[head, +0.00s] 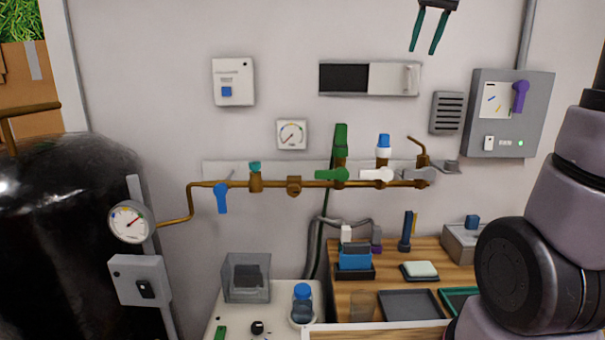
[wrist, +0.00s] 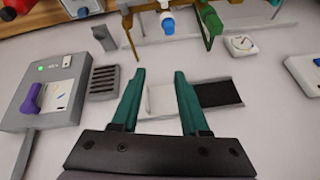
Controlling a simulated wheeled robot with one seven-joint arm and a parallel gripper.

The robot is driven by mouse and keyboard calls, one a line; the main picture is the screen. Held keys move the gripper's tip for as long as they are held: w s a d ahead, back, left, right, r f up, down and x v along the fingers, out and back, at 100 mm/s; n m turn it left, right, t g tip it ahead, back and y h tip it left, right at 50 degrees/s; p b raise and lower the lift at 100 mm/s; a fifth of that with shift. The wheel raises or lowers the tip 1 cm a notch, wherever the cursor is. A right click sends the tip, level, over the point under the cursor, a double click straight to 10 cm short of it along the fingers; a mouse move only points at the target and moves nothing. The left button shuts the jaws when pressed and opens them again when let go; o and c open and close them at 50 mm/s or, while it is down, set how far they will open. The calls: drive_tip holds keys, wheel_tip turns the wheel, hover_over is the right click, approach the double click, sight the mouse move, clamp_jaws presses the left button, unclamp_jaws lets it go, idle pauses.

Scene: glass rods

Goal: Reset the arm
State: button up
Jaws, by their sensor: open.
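My gripper (head: 430,30) shows at the top of the head view, its two teal fingers pointing down and spread apart with nothing between them. It is in front of the upper wall, above the black and white wall panel (head: 370,79). In the wrist view my gripper (wrist: 161,72) is also open and empty. The wall panel shows behind and between the fingers there, partly hidden by them. My arm fills the right side of the head view.
A copper pipe (head: 310,184) with several valves runs along the wall. A grey control box (head: 507,112) with a purple lever hangs at right. A wooden bench (head: 445,250) holds trays and small items. A black tank (head: 60,240) stands at left. The wall around the gripper is mostly bare.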

drive_tip(key=s+a+f, duration=0.2)
drive_tip(key=s+f, duration=0.5)
drive_tip(key=s, duration=0.3)
drive_tip(key=s+a+f+m+t+y, duration=0.1)
drive_tip(key=s+a+f, duration=0.1)
drive_tip(key=s+f, duration=0.5)
drive_tip(key=s, duration=0.4)
drive_tip(key=shift+s+a+m+t+y, duration=0.2)
drive_tip(key=shift+a+m+t+y, duration=0.05)
drive_tip(key=shift+m+t+y, duration=0.05)
